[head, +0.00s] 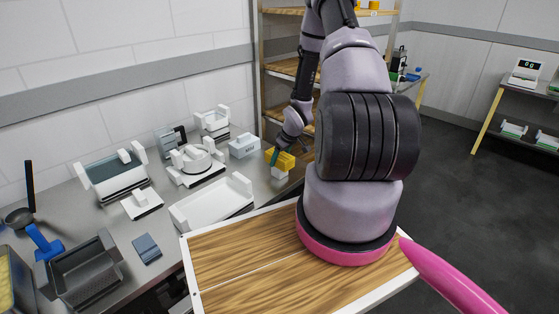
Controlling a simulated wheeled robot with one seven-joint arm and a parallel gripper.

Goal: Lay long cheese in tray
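A white shallow tray (212,204) with raised ends lies on the steel counter, left of my arm. My gripper (276,156) is at the counter's right end, to the right of the tray, pointing down at a yellow block-like thing (284,160). A small whitish piece (280,173) shows just under the yellow thing. I cannot tell which of these, if either, is the long cheese. The gripper is small and partly hidden, so whether its fingers are shut on anything is unclear.
White press parts (197,162), a pale box (244,145) and a glass-sided white container (115,175) stand behind the tray. A dark grey bin (82,270) and a blue-grey block (147,248) are at left. A shelf rack (285,68) rises behind my arm.

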